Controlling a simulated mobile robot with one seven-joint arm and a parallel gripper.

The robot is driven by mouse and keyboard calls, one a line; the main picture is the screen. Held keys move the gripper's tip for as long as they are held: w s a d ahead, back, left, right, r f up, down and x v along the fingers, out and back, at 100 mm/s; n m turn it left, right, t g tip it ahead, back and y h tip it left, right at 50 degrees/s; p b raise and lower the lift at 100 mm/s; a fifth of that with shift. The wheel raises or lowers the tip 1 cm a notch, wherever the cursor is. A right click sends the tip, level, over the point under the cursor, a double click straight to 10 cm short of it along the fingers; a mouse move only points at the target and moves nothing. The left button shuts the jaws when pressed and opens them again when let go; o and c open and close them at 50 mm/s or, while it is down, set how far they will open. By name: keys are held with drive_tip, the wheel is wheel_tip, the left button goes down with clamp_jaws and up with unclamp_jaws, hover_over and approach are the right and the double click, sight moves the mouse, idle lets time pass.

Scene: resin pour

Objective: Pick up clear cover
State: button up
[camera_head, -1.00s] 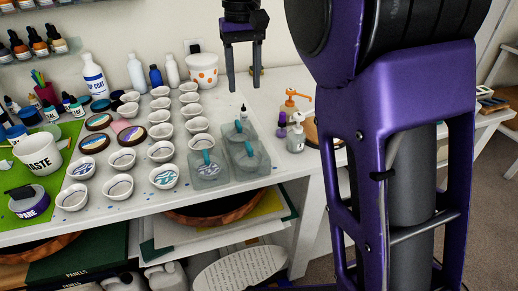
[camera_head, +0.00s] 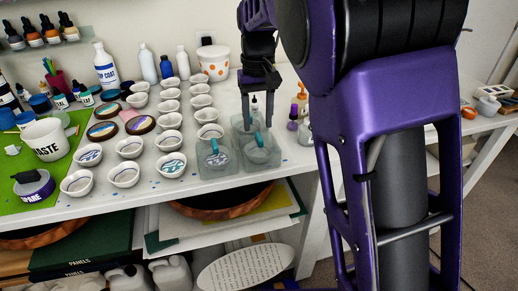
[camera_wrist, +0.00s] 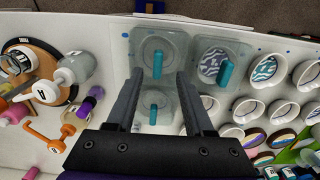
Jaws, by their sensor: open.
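Clear covers with teal handles stand at the right of the white table's bowls. The front-left cover (camera_head: 214,166) sits over a blue-and-white swirled piece, and also shows in the wrist view (camera_wrist: 228,64). The front-right cover (camera_head: 262,157) shows in the wrist view (camera_wrist: 160,41), just beyond my fingertips. A back cover (camera_wrist: 155,101) lies between my fingers in the wrist view; in the head view it is partly hidden by my gripper. My gripper (camera_head: 257,121) is open and empty, pointing down over the right-hand covers. Its fingertips (camera_wrist: 160,76) are spread; contact cannot be told.
Rows of white bowls (camera_head: 171,139) fill the table left of the covers. Pump bottles (camera_wrist: 75,67) and a purple-capped bottle (camera_head: 292,119) stand close on the other side. A dotted pot (camera_head: 214,62) is at the back. The table's front edge (camera_head: 180,200) is near the covers.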

sight(259, 136)
wheel_tip(259, 136, down, 4)
drive_tip(key=shift+w+d+r+b, duration=0.1)
drive_tip(key=shift+w+r+b, duration=0.05)
drive_tip(key=shift+r+b, duration=0.15)
clamp_jaws()
idle(1.2)
